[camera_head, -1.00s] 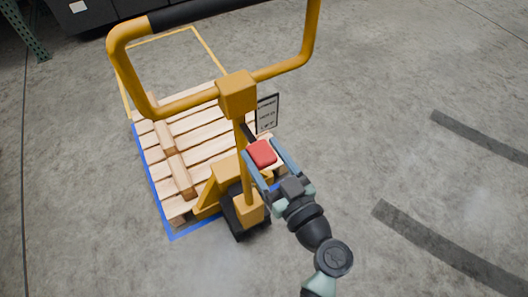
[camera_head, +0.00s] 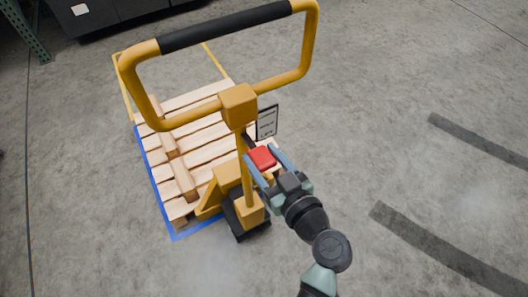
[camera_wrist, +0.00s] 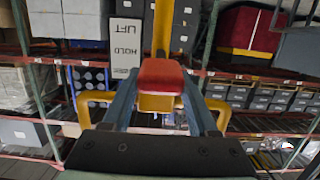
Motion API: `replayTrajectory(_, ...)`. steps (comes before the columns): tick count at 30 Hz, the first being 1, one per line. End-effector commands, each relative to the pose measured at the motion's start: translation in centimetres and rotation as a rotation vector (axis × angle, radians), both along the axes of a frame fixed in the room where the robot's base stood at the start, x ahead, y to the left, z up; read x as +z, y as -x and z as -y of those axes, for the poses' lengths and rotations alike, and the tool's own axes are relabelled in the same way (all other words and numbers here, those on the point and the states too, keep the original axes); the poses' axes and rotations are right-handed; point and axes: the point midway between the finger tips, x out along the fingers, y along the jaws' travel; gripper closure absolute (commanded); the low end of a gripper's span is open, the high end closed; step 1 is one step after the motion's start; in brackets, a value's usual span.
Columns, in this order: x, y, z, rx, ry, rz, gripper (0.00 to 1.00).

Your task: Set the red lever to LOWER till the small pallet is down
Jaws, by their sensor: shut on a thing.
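The red lever (camera_head: 262,157) has a block-shaped red knob on the yellow pallet truck (camera_head: 238,105). My gripper (camera_head: 264,160) is shut on this knob, with one blue-grey finger on each side. The wrist view shows the red knob (camera_wrist: 160,76) between the fingers. A sign plate (camera_head: 267,122) stands just behind the lever; in the wrist view the plate (camera_wrist: 126,42) reads LIFT and HOLD, upside down. The small wooden pallet (camera_head: 185,178) lies on the truck, over a blue-edged floor area. Its gap to the floor cannot be told.
The truck's looped handle (camera_head: 310,45) rises above the lever. Bare concrete floor with dark stripes (camera_head: 445,250) lies open to the right. A green rack post (camera_head: 28,35) and dark boxes stand at the back left. Shelves with bins fill the wrist view background.

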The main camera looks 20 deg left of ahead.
Motion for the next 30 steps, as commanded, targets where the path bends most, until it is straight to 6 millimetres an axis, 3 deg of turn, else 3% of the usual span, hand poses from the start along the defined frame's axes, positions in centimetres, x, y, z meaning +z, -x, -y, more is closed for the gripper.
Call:
replayTrajectory(1,1.2,0.0,-0.2,0.005,0.030,-0.019,1.00)
replayTrajectory(7,2.2,-0.3,-0.5,0.004,0.133,-0.102,1.00)
replayTrajectory(24,2.0,-0.5,-0.7,0.001,0.209,-0.163,1.00)
replayTrajectory(25,2.0,-0.5,-0.7,0.001,0.209,-0.163,0.39)
replayTrajectory(30,2.0,-0.5,-0.7,0.001,0.208,-0.163,0.10)
